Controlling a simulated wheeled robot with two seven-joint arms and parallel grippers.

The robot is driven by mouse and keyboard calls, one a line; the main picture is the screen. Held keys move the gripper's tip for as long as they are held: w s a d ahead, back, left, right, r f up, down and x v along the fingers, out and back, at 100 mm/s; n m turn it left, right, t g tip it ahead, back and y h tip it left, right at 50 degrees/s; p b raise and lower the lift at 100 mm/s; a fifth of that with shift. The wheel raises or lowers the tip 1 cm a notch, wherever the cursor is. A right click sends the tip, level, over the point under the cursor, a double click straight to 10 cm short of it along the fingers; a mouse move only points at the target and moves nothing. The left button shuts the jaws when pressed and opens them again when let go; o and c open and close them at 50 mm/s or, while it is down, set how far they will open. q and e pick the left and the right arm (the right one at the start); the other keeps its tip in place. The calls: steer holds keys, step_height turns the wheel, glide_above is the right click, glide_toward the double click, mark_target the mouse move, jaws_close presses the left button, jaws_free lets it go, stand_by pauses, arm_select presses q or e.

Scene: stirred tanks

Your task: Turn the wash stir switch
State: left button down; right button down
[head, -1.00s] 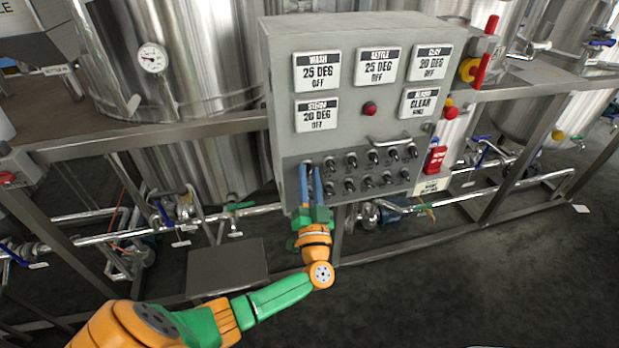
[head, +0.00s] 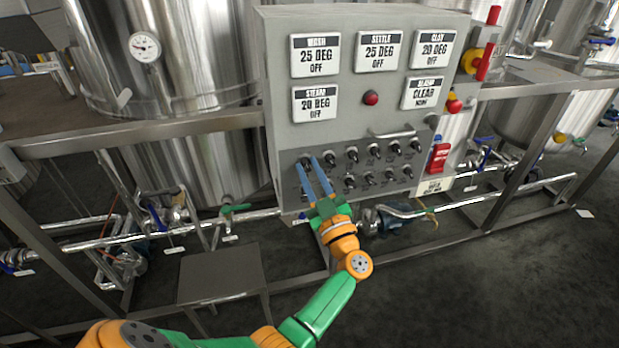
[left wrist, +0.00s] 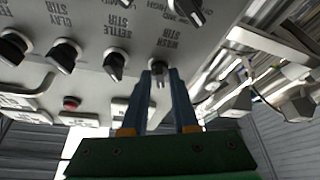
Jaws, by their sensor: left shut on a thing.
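The wash stir switch (left wrist: 158,70) is a small black knob under the printed words WASH STIR, upside down in the left wrist view. In the head view it is at the left end of the upper switch row on the grey control panel (head: 285,140), mostly hidden by my fingers. My left gripper (head: 307,162) has its two blue fingers on either side of the knob and is shut on it; its fingers also show in the left wrist view (left wrist: 160,78). The WASH display (head: 316,55) reads 25 DEG, OFF. My right gripper is not in view.
The settle stir switch (left wrist: 115,66) and clay stir switch (left wrist: 65,54) sit close beside it, among several similar knobs. A bar handle (head: 392,134), a red button (head: 371,98) and a red-handled isolator (head: 473,60) are nearby.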

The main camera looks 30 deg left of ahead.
arm_select(q)
steer(key=shift+n+g+b, duration=0.35)
steer(key=shift+n+g, duration=0.25)
steer(key=shift+n, duration=0.7)
steer(key=c, duration=0.9)
jaws_free()
